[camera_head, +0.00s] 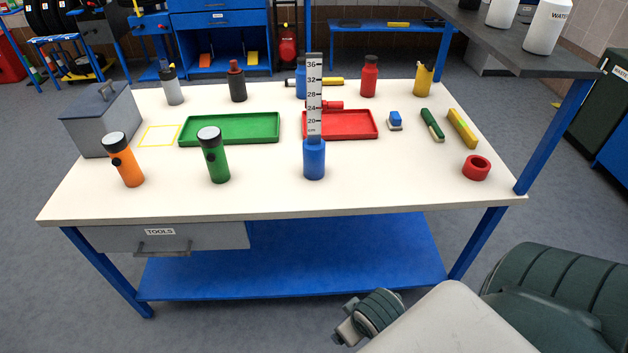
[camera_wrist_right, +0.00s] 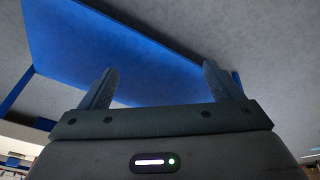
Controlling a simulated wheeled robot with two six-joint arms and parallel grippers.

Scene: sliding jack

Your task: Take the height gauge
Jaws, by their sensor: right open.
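The height gauge (camera_head: 314,95) is an upright grey scale with black numbers, in the middle of the white workbench (camera_head: 250,203) in the head view. Its lower end meets a blue cylinder (camera_head: 314,160); I cannot tell whether that is its base or a separate thing in front. My right gripper (camera_wrist_right: 158,85) is open and empty in the right wrist view, with the blue lower shelf (camera_wrist_right: 130,50) beyond its fingers. In the head view my right arm is low at the bottom right, below and in front of the bench, away from the gauge. My left gripper is not in view.
Green (camera_head: 217,163) and orange (camera_head: 124,160) flashlights stand left of the gauge. A green tray (camera_head: 185,138) and a red tray (camera_head: 372,135) lie behind. A red ring (camera_head: 476,167) lies right. A raised dark shelf (camera_head: 520,45) overhangs the right side. The front strip is clear.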

